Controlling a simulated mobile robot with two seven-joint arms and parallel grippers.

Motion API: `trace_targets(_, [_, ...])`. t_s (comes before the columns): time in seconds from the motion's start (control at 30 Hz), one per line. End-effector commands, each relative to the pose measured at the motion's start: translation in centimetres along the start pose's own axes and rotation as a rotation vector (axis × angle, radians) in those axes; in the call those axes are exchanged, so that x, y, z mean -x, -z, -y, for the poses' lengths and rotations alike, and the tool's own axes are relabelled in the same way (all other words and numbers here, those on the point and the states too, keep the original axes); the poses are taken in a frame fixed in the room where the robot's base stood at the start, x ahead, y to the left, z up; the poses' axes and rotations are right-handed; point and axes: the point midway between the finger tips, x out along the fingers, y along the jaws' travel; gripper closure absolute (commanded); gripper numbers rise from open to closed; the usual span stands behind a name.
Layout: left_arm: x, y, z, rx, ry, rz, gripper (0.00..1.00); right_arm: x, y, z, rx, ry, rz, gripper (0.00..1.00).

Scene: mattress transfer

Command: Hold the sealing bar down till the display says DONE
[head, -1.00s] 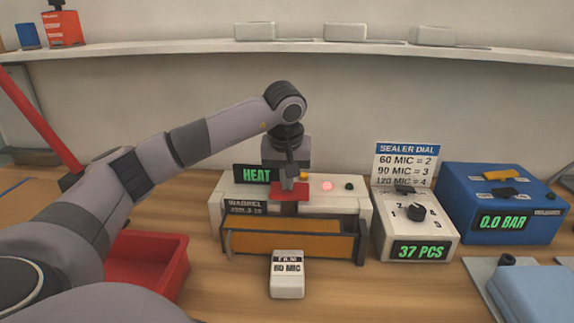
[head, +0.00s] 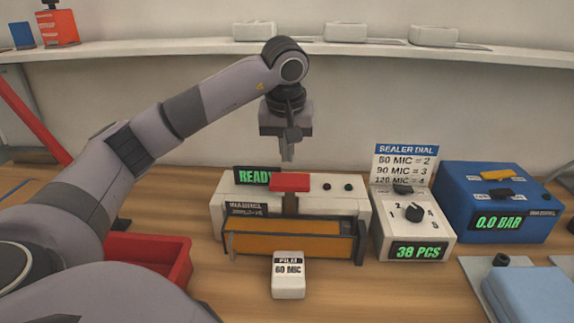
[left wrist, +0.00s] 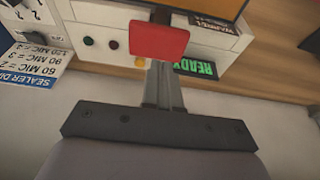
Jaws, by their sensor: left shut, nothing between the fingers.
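The sealer (head: 345,202) is a white box with an orange-brown front plate (head: 290,240). Its red handle pad (head: 290,182) stands raised on a dark lever; it also shows in the left wrist view (left wrist: 158,40). The green display (head: 254,176) is partly hidden behind the pad and reads READY. My left gripper (head: 287,153) is shut and empty, pointing down above the red pad with a gap between them. In the left wrist view its fingers (left wrist: 162,88) show next to the pad. My right gripper is not in view.
A dial box (head: 414,215) right of the sealer shows 38 PCS. A blue unit (head: 500,195) reads 0.0 BAR. A white 60 MIC film block (head: 288,275) stands in front. A red bin (head: 150,255) is at left. A shelf (head: 380,48) runs behind.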

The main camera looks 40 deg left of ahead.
Motion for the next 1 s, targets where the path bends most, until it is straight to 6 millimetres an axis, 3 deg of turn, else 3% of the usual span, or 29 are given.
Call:
trace_targets(0.1, [2.6, 0.1, -0.1, 0.000, -0.005, -0.005, 1.00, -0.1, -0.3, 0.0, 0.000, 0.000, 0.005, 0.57])
trace_targets(0.3, [4.7, 0.1, 0.0, 0.000, -0.002, -0.003, 1.00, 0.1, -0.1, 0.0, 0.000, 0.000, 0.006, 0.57])
trace_targets(1.0, [5.1, 0.1, 0.0, 0.001, -0.002, -0.003, 1.00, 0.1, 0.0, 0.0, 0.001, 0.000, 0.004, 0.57])
